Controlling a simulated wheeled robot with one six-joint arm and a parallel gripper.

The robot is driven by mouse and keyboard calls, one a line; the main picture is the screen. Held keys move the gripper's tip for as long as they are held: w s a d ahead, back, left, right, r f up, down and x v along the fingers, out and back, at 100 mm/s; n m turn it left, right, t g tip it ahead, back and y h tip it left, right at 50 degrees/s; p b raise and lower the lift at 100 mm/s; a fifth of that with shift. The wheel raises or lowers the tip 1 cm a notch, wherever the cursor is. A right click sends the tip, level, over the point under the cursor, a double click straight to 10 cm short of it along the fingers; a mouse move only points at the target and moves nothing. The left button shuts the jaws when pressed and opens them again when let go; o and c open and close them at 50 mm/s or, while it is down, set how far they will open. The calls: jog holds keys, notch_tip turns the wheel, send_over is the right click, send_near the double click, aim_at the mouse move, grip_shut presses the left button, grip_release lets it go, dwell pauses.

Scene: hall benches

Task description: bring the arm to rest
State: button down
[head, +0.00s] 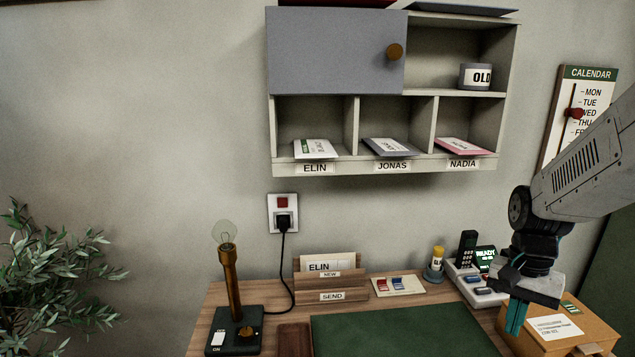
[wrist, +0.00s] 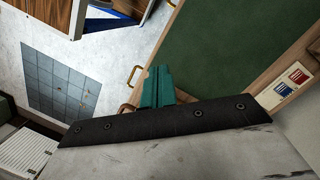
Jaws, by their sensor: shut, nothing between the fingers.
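My gripper (head: 516,318) is at the right of the head view, pointing down in front of the cardboard box (head: 575,335). Its teal fingers are together with nothing between them. In the wrist view the closed fingers (wrist: 158,88) show above the desk edge, beside the green desk mat (wrist: 215,50). My arm comes in from the right edge of the head view. I cannot tell whether the fingers touch the box.
The desk holds a bulb lamp (head: 232,290), a letter rack (head: 330,282), a small card with clips (head: 398,285), a glue bottle (head: 436,262) and a phone (head: 466,250). A wall shelf (head: 380,167) and a calendar (head: 588,74) hang above. The green mat (head: 400,335) is clear.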

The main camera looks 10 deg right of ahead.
jog(key=s+a+r+n+t, duration=0.3)
jog(key=s+a+r+n, duration=0.6)
jog(key=s+a+r, duration=0.2)
jog(key=shift+s+a+n+h, duration=0.3)
jog(key=shift+s+a, duration=0.7)
jog(key=shift+s, duration=0.2)
jog(key=shift+r, duration=0.1)
